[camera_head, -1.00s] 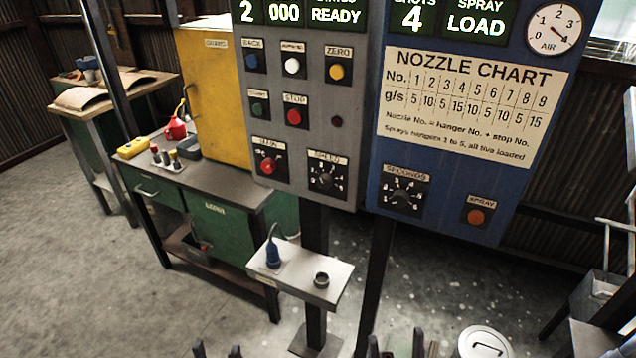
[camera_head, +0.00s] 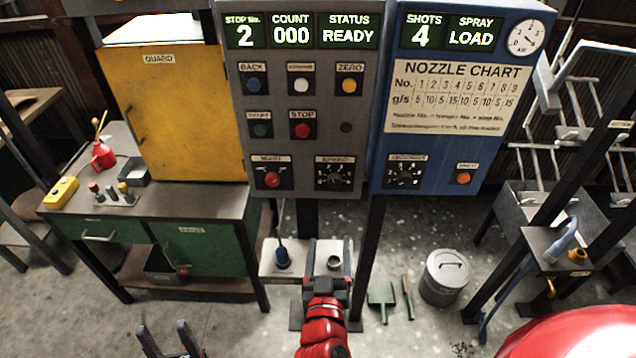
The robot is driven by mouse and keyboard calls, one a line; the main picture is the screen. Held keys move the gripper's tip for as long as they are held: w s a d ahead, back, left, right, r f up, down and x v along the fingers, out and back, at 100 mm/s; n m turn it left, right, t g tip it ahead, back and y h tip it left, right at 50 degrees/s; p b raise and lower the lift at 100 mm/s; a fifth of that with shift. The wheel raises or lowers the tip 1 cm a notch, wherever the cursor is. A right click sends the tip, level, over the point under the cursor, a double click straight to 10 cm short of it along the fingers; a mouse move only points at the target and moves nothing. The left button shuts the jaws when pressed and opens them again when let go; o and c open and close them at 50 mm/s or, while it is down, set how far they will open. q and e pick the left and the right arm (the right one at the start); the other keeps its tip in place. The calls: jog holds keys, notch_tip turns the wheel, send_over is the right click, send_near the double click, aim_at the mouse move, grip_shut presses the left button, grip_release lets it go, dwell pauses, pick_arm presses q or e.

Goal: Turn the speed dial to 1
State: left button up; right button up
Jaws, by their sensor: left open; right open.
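The speed dial (camera_head: 334,174) is a black knob with white marks, low on the right of the grey control panel (camera_head: 300,215). Its pointer setting is too small to read. My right gripper (camera_head: 330,246) is open and empty, fingers pointing up. It shows below the dial in the picture, in front of the small shelf, and is apart from the dial. My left gripper (camera_head: 165,332) is open and empty at the bottom left, far from the panel.
A red main switch (camera_head: 272,180) sits left of the dial and push buttons sit above. The blue panel (camera_head: 455,190) with a seconds dial (camera_head: 404,174) is to the right. A lidded bin (camera_head: 445,278) stands on the floor.

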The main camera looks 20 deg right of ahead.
jog(key=b, duration=0.2)
send_near(334, 183)
jog(key=p+x, duration=0.4)
jog(key=x, duration=0.3)
jog(key=shift+d, duration=0.1)
jog(key=shift+w+d, duration=0.1)
jog(key=shift+w, duration=0.35)
grip_shut()
